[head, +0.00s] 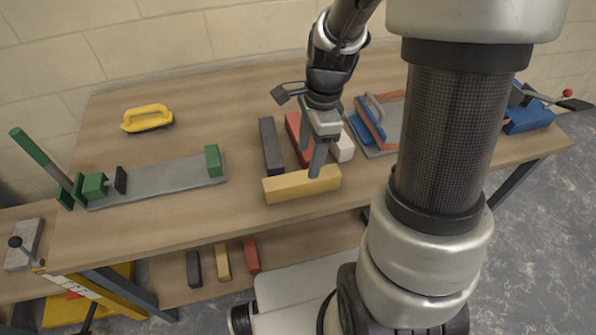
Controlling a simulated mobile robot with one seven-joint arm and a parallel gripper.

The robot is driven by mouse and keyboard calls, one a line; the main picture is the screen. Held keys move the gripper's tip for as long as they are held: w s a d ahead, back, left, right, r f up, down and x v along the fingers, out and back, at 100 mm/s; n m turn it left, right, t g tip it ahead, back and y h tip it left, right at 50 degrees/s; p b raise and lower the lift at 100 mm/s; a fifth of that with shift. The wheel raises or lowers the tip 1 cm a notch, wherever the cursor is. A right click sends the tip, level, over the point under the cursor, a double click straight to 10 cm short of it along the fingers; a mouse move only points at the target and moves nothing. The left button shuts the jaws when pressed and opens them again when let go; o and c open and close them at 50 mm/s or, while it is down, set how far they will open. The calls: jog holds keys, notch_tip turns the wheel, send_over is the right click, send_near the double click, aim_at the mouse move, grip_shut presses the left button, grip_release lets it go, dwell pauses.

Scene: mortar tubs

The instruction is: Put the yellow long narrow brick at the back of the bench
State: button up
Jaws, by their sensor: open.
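The yellow long narrow brick (290,188) lies near the front edge of the wooden bench (190,212), its length running left to right. My gripper (312,152) points down at the right half of this brick. Its jaws are open. One finger reaches down in front of or onto the brick's top; I cannot tell whether it touches. The other finger is partly hidden behind it.
Behind the brick lie a dark grey brick (271,146), a red brick (293,128) and a white brick (344,149). A grey plate (160,181) with green blocks is left. A yellow-handled brush (147,119) stands back left. The bench's back middle has clear space.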

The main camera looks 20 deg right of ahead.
aim_at(302, 177)
jog(key=f, duration=0.3)
jog(key=a+f+b, duration=0.1)
jog(key=f, duration=0.5)
jog(key=shift+w+a+f+b, duration=0.15)
jog(key=shift+a+f+b, duration=0.15)
jog(key=shift+b, duration=0.1)
jog(key=shift+r, duration=0.1)
grip_shut()
